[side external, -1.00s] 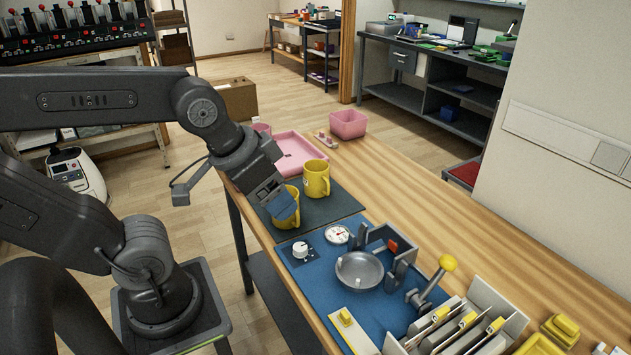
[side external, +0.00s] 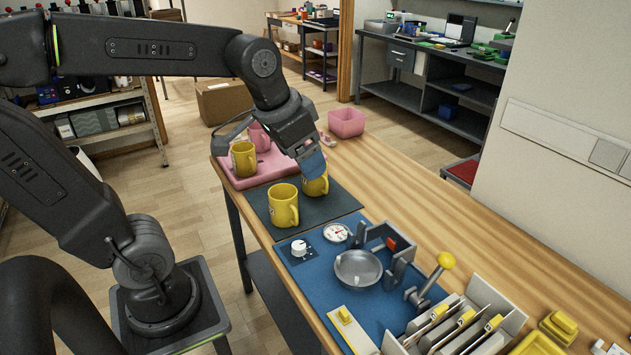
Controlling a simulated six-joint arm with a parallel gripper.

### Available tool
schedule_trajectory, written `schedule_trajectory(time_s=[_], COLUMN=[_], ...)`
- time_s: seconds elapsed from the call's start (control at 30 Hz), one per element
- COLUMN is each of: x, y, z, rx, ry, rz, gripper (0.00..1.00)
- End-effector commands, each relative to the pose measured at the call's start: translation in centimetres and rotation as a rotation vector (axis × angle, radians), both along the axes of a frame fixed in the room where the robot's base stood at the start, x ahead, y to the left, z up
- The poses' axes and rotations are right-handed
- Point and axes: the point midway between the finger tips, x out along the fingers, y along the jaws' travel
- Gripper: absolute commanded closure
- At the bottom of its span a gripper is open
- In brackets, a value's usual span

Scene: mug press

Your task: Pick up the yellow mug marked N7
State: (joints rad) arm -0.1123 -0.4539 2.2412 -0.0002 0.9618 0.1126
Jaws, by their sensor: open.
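Three yellow mugs show in the side external view. One (side external: 284,208) stands upright on the dark mat (side external: 345,207). A second (side external: 318,187) stands behind and to the right of it on the same mat, partly covered by my gripper. A third (side external: 243,160) stands on the pink tray (side external: 270,170). Small marks show on some mugs, but I cannot read which one is N7. My gripper (side external: 314,166) is open, its blue fingertips pointing down at the second mug's rim. I cannot tell whether they touch it or reach inside it.
A pink mug (side external: 260,137) stands on the tray behind the yellow one. A pink bin (side external: 346,122) is at the back. The blue mat (side external: 318,285) in front holds a press with a round metal dish (side external: 359,267) and a yellow-knobbed lever (side external: 437,277).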

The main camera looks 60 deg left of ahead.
Motion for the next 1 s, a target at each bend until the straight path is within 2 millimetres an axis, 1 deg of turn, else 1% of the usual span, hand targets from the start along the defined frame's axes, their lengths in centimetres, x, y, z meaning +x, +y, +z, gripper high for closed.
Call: schedule_trajectory(time_s=[0.03,0.07,0.1,0.17,0.2,0.27,0.3,0.37,0.4,0.47,0.5,0.57,0.6,0.73,0.8,0.87,1.0], x=[2.2,3.3,4.8,7.0,8.5,10.5,11.8,13.7,14.9,16.5,17.4,18.6,19.2,20.5,20.8,21.0,21.1], y=[1.3,2.0,3.0,4.6,5.8,7.6,8.9,11.0,12.5,14.7,16.3,18.5,19.9,23.5,24.8,25.5,26.1], z=[0.2,0.3,0.3,0.1,-0.1,-0.7,-1.3,-2.2,-3.0,-4.4,-5.4,-7.0,-8.1,-11.2,-12.4,-13.1,-14.4], rx=[0.007,0.009,0.014,0.017,0.02,0.021,0.02,0.017,0.014,0.009,0.003,-0.005,-0.012,-0.029,-0.035,-0.04,-0.044], ry=[0.034,0.05,0.071,0.104,0.125,0.157,0.178,0.209,0.23,0.26,0.279,0.307,0.323,0.364,0.376,0.384,0.392], rz=[0.009,0.01,0.011,0.013,0.013,0.014,0.013,0.013,0.012,0.011,0.012,0.01,0.009,0.003,0.0,-0.002,-0.004], gripper=[0.23,0.23,0.23,0.23,0.23,0.23,0.23,0.23,0.23,0.23,0.23,0.23,0.23,0.23,0.23,0.23,0.23])
